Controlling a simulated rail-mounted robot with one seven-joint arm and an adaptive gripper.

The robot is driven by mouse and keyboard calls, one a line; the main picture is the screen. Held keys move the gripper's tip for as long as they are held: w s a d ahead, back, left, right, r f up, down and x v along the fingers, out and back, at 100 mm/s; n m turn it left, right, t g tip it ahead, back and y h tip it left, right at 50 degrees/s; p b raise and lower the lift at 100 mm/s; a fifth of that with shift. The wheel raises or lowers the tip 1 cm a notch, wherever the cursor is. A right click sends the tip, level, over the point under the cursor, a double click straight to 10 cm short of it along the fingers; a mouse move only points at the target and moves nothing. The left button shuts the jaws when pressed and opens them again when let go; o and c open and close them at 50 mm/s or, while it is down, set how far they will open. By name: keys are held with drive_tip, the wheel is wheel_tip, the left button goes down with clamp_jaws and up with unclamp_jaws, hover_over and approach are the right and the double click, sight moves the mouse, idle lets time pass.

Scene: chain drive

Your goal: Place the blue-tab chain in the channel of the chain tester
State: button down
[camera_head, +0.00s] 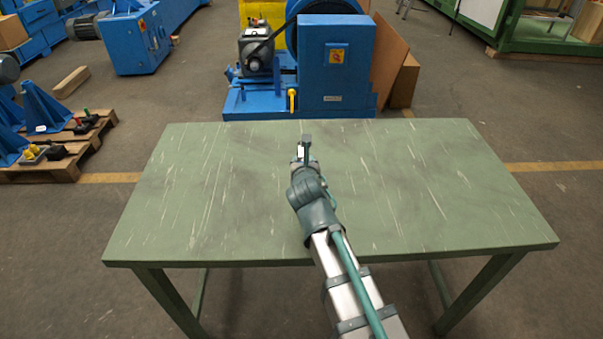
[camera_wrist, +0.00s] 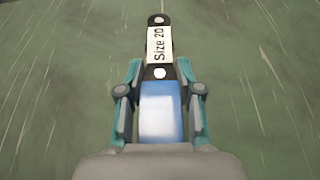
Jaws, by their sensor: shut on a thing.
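My gripper (camera_head: 302,157) is over the far middle part of the green table. In the wrist view, its fingers (camera_wrist: 160,75) are closed on both sides of a blue tab (camera_wrist: 160,112) with a pale, bright face. A dark, narrow link piece (camera_wrist: 158,19) with a white "Size 20" label and a pale round spot at each end extends forward from the tab. I take this held piece to be the blue-tab chain; it shows small and dark in the head view (camera_head: 307,140). I cannot pick out a chain tester or its channel in either view.
The green table (camera_head: 420,190) is scratched and otherwise bare, with free room on both sides of my arm. A blue machine (camera_head: 336,75) with a large wheel and a motor (camera_head: 257,52) stands beyond the far edge. Pallets with blue brackets (camera_head: 50,108) are at left.

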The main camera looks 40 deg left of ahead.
drive_tip(key=shift+w+a+f, duration=0.35)
drive_tip(key=shift+a+f, duration=0.35)
drive_tip(key=shift+f, duration=0.15)
drive_tip(key=shift+a+f, duration=0.15)
drive_tip(key=shift+f, duration=1.55)
drive_tip(key=shift+f, duration=0.1)
drive_tip(key=c, duration=0.8)
unclamp_jaws()
drive_tip(key=shift+o, duration=0.2)
drive_tip(key=v, duration=1.1)
drive_tip(key=shift+o, duration=0.4)
drive_tip(key=shift+s+d+r, duration=0.3)
drive_tip(key=shift+d+r, duration=0.05)
